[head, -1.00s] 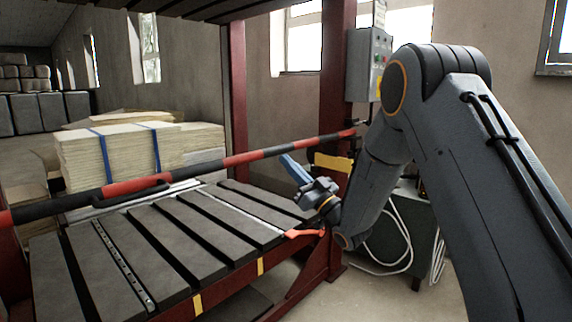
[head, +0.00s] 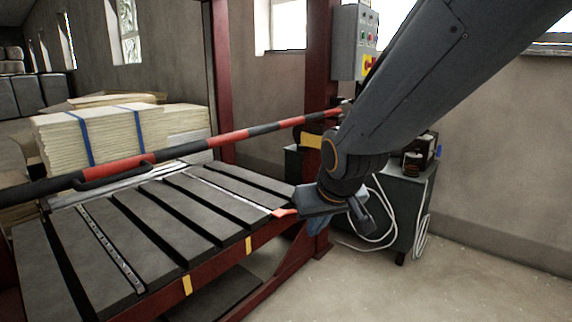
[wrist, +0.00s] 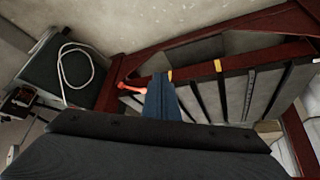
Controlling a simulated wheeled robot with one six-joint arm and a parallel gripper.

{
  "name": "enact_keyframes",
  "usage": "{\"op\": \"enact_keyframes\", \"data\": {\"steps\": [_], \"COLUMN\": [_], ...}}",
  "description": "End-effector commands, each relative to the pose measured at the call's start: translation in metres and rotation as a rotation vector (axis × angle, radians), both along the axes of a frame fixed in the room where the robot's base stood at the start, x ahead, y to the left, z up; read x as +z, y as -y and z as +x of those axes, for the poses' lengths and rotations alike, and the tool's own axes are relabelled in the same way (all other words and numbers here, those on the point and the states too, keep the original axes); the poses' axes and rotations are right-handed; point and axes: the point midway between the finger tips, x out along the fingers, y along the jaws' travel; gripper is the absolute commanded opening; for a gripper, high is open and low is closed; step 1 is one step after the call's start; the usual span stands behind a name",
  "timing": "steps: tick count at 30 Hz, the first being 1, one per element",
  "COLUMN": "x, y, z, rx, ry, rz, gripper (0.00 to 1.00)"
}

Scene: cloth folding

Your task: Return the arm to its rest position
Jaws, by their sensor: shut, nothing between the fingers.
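My arm comes in from the upper right of the head view and bends down at its wrist. My gripper (head: 316,224) hangs at the right front corner of the slatted machine bed (head: 152,228), with blue fingers partly hidden behind the dark gripper body. In the wrist view the blue fingers (wrist: 161,98) point away, closed together with nothing between them. An orange-red piece (head: 285,213) at the bed's corner lies just left of my gripper in the head view. It also shows left of the fingers in the wrist view (wrist: 130,87). I cannot tell whether they touch.
A red-and-black striped bar (head: 230,138) crosses above the bed. A red post (head: 318,85) carries a control box (head: 355,42). A dark cabinet (head: 405,195) with a white cable (head: 388,215) stands behind the gripper. The floor (head: 470,280) at right is clear.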

Motion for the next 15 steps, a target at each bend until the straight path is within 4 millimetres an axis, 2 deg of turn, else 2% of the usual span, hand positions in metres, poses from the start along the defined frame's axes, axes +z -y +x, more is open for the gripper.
{"op": "enact_keyframes", "data": {"steps": [1,3,6,15], "x": [-0.003,-0.009,-0.014,-0.017], "y": [0.004,0.01,0.017,0.028], "z": [-0.029,-0.065,-0.109,-0.211], "rx": [-0.001,-0.002,-0.001,0.026], "ry": [-0.068,-0.163,-0.274,-0.526], "rz": [-0.015,-0.035,-0.053,-0.083], "gripper": [0.0,0.0,0.0,0.0]}}
